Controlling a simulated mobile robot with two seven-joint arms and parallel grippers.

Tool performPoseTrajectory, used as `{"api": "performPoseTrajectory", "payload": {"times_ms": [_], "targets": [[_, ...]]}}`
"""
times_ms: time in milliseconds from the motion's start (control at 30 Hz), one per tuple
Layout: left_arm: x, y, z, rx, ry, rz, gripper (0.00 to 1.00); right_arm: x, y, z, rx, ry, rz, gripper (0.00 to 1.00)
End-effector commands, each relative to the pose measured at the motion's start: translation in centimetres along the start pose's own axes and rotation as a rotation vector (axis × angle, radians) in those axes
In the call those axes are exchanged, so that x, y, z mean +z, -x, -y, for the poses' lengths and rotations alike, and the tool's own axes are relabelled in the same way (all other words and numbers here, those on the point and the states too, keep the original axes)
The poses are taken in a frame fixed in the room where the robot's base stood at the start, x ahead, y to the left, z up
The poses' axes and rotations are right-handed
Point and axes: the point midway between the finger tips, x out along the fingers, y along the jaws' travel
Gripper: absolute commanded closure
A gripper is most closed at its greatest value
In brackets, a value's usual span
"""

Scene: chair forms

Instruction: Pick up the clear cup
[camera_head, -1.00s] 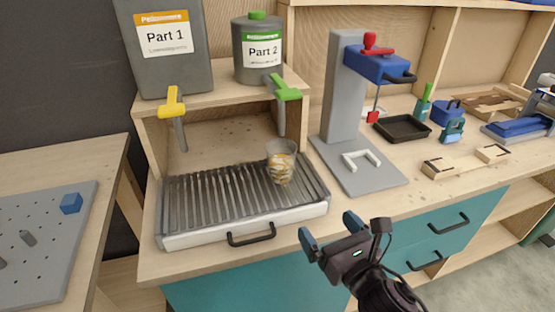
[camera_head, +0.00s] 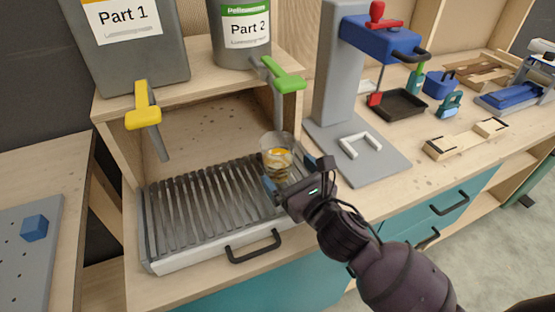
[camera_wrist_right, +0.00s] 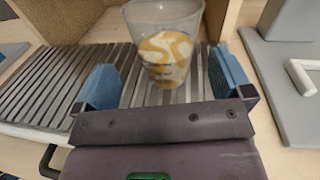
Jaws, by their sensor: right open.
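The clear cup (camera_head: 277,158) stands upright on the right part of the slatted metal drip tray (camera_head: 190,212), below the green tap. Yellow and white swirls show in it. My right gripper (camera_head: 297,178) is open at the cup's near side. In the right wrist view the cup (camera_wrist_right: 164,42) is ahead of and between the two blue fingertips (camera_wrist_right: 163,82), with a finger on either side of its line. I cannot tell from these views whether either finger touches it. My left gripper is not in view.
A grey container labelled Part 1 (camera_head: 130,50) with a yellow tap (camera_head: 143,118) and one labelled Part 2 (camera_head: 241,40) with a green tap (camera_head: 283,82) stand on the wooden shelf above. A grey press stand (camera_head: 342,80) is close on the right.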

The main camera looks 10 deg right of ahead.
Motion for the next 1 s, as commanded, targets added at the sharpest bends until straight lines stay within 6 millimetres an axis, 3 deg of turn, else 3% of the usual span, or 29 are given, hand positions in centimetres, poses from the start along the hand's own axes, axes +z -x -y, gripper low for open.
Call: {"api": "performPoseTrajectory", "payload": {"times_ms": [167,500,800,833,1000], "targets": [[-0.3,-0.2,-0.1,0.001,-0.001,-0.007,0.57,0.1,-1.1,0.2,-0.001,0.000,0.000,0.02],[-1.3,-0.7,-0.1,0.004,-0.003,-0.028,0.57,0.2,-5.2,0.8,-0.001,-0.002,-0.002,0.02],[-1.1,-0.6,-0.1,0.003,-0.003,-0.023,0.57,0.2,-5.6,0.8,0.000,-0.001,-0.002,0.02],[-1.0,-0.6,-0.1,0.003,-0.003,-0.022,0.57,0.2,-5.6,0.8,0.000,-0.001,-0.002,0.04],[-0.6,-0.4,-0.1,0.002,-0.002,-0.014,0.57,0.2,-5.6,0.8,0.000,-0.001,-0.002,0.30]]}}
